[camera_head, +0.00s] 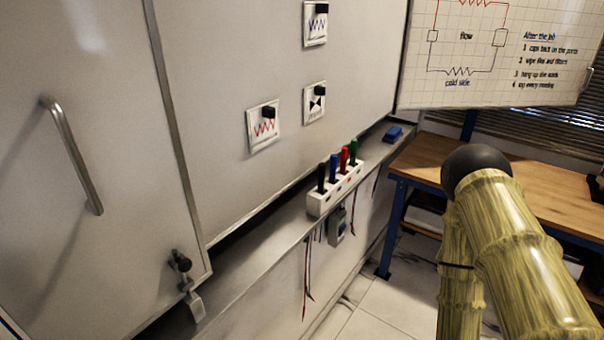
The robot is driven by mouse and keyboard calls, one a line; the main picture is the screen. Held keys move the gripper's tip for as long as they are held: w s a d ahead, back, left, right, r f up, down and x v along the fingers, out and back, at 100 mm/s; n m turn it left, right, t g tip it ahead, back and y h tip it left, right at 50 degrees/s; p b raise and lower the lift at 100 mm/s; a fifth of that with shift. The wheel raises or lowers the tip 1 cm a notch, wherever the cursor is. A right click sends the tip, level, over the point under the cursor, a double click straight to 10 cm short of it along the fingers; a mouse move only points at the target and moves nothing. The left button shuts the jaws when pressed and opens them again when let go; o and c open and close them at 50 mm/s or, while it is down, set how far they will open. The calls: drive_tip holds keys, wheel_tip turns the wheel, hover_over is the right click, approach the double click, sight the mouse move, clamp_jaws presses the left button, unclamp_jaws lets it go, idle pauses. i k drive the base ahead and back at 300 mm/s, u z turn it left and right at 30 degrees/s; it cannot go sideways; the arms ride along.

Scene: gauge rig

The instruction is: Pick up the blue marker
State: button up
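The blue marker (333,168) stands upright in a white holder (318,207) on a narrow ledge along the panel wall. It is between a black marker (322,178) on its left and a red marker (344,158) on its right. A green marker (353,152) stands at the far right end of the row. The lower part of the blue marker is hidden in the holder. My gripper does not show in this view. Links of my arm are at the right, apart from the holder.
A blue block (393,133) lies on the ledge (262,245) beyond the holder. A wooden workbench (430,157) stands at the right. A cabinet door handle (75,155) and a latch (185,275) stick out at the left. Wires and a small grey device (337,226) hang below the ledge.

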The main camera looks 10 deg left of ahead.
sight(333, 157)
drive_tip(key=z, duration=1.55)
drive_tip(key=k, duration=0.75)
drive_tip(key=u, duration=1.7)
drive_tip(key=i, duration=0.5)
